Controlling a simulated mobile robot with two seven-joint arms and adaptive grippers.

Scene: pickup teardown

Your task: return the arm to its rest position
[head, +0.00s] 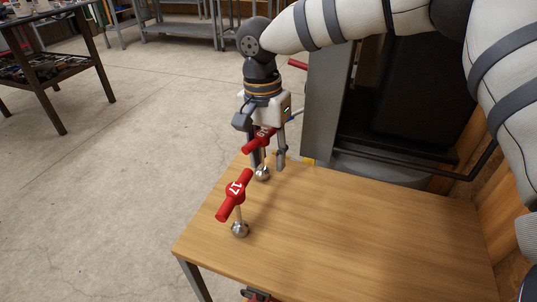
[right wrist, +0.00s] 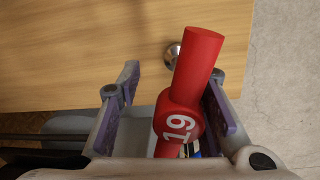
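My right gripper (head: 268,160) points down over the far left corner of the wooden table (head: 340,225). Its fingers stand apart on either side of a red handle marked 19 (head: 260,139), with a metal ball (head: 262,174) below it. In the right wrist view the red handle (right wrist: 190,85) lies between the fingers, nearer the right one, with a clear gap to the left one. A second red handle marked 17 (head: 235,195) stands tilted over its own metal ball (head: 240,229) near the table's left edge. My left gripper is not in view.
The table's right half is bare. A grey post (head: 325,100) and a dark cabinet stand behind it. Another red bar (head: 298,64) shows behind my wrist. A dark workbench (head: 55,65) stands far left, with open concrete floor between.

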